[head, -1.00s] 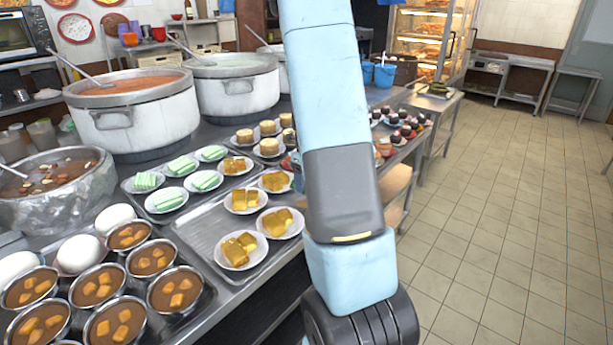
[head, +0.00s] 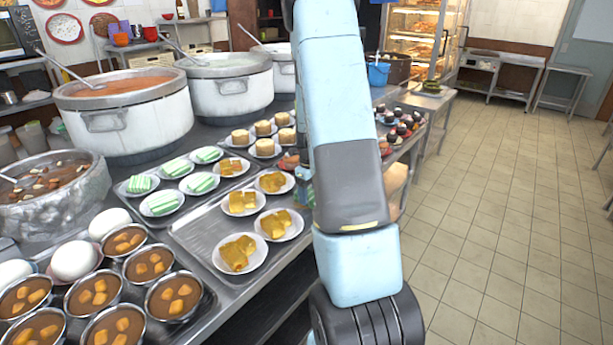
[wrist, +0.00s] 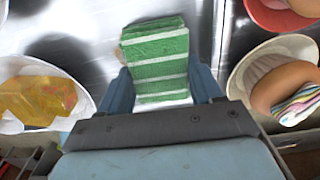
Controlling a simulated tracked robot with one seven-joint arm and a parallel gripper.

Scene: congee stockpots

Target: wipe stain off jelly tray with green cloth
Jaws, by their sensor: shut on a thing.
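My gripper (wrist: 163,88) is shut on a green cloth (wrist: 158,50) with pale stripes, seen in the wrist view between its two blue fingers. The cloth extends beyond the fingertips over a shiny metal surface; whether it touches is not clear. The jelly tray (head: 200,236) is a grey metal tray in the head view, holding several white plates of amber jelly (head: 238,254). A plate of amber jelly (wrist: 38,98) lies left of my gripper in the wrist view. Dark patches show on the metal there, but I cannot tell stain from reflection. My arm hides most of the gripper area in the head view.
Plates of green-striped cakes (head: 162,204) and bowls of brown dessert (head: 149,264) crowd the counter left of the tray. Large stockpots (head: 128,110) stand behind. Open tiled floor (head: 500,230) lies right.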

